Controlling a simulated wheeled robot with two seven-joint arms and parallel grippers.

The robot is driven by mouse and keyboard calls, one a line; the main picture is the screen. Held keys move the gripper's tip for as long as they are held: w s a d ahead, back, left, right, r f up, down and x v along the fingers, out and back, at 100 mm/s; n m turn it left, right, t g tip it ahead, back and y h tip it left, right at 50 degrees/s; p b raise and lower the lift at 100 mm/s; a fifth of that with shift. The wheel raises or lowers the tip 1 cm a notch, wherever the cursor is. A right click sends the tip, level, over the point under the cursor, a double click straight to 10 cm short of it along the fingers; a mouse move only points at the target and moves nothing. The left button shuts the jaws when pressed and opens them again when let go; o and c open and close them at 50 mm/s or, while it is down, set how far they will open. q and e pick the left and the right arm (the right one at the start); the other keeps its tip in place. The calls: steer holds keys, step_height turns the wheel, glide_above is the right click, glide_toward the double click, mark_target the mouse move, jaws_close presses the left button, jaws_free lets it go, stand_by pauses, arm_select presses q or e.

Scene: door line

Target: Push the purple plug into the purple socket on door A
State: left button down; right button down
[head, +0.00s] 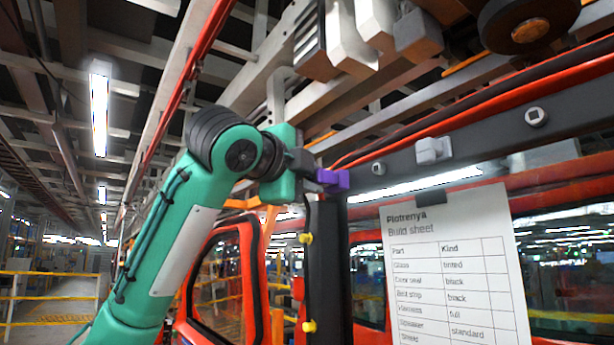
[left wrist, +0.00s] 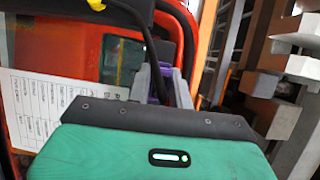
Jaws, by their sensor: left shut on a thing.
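My left gripper (head: 312,168) reaches in from the left at the top corner of the dark door frame. It is shut on a purple piece (head: 331,180), taken to be the purple plug, which lies against the frame. In the left wrist view, a strip of purple (left wrist: 153,92) shows between the grey fingers of the left gripper (left wrist: 162,84), and a dark cable runs past it. I cannot tell the plug from the purple socket, or whether they are joined. The contact is mostly hidden by the fingers. My right gripper is not in view.
A build sheet (head: 455,270) hangs from a dark clip on the frame. A grey block (head: 432,150) sits on the frame's upper bar. Yellow connectors (head: 306,238) are along the dark upright below my gripper. Grey blocks (head: 375,25) hang overhead.

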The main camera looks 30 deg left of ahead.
arm_select(q)
steer(key=shift+w+d+r, duration=0.1)
steer(key=shift+w+d, duration=0.1)
steer(key=shift+w, duration=0.25)
stand_by(0.4)
steer(key=c, duration=1.2)
jaws_free()
steer(key=shift+w+d, duration=0.15)
steer(key=shift+w, duration=0.05)
steer(key=shift+s+b, duration=0.3)
steer(key=shift+s, duration=0.15)
steer(key=s+b, duration=1.2)
steer(key=s, duration=1.4)
steer(key=shift+s, duration=0.1)
